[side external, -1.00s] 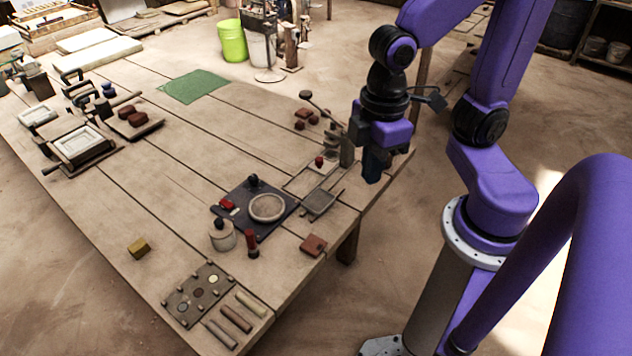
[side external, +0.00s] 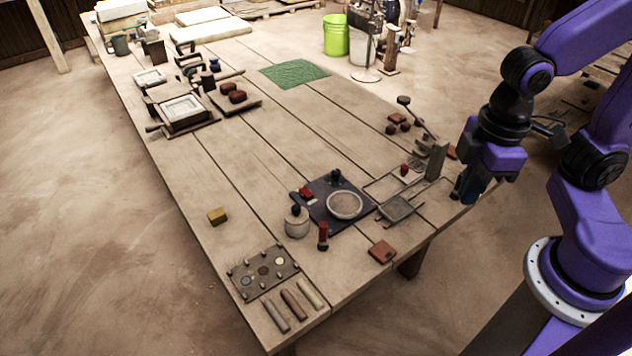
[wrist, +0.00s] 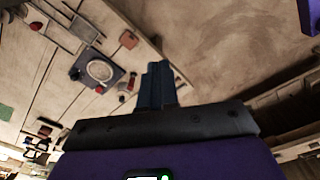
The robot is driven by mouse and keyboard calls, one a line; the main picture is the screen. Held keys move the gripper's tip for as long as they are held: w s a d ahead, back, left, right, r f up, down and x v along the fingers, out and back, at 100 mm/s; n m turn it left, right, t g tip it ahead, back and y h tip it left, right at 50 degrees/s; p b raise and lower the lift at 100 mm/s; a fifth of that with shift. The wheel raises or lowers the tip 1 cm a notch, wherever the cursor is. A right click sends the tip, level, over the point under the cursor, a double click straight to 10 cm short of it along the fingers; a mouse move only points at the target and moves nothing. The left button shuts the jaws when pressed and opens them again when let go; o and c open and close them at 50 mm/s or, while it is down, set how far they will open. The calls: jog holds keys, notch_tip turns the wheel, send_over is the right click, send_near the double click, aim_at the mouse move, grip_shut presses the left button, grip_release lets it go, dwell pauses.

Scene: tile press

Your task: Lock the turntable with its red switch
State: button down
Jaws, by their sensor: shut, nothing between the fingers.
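The turntable, a round pale disc (side external: 344,205) on a dark square base (side external: 322,217), stands near the right edge of the wooden table. Its red switch (side external: 306,193) is on the base, left of the disc, with a pale patch beside it; its setting is too small to tell. A dark knob stands at the base's far corner. In the wrist view the disc (wrist: 100,71) and the red switch (wrist: 100,89) also show. My gripper (side external: 467,190) is shut and empty, at the table's right edge, well right of the turntable. Its fingers also show in the wrist view (wrist: 158,85).
A lever stand (side external: 436,160) and a wire frame (side external: 398,208) lie between my gripper and the turntable. A lidded jar (side external: 297,222) and a red-topped stamp (side external: 323,236) stand in front of the base. The table's middle is mostly clear.

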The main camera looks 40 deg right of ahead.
jog(key=w+a+f+m, duration=0.1)
jog(key=w+a+m, duration=0.3)
jog(key=w, duration=0.6)
jog(key=m+t, duration=0.3)
jog(key=m, duration=0.4)
send_over(303, 189)
jog(key=s, duration=0.4)
notch_tip(303, 189, down, 14)
jog(key=shift+w, duration=0.2)
jog(key=shift+f, duration=0.2)
jog(key=x, duration=1.2)
jog(key=shift+s+d+f, duration=0.2)
jog(key=shift+s+d, duration=0.1)
jog(key=shift+s, duration=0.05)
jog(key=shift+f, duration=0.75)
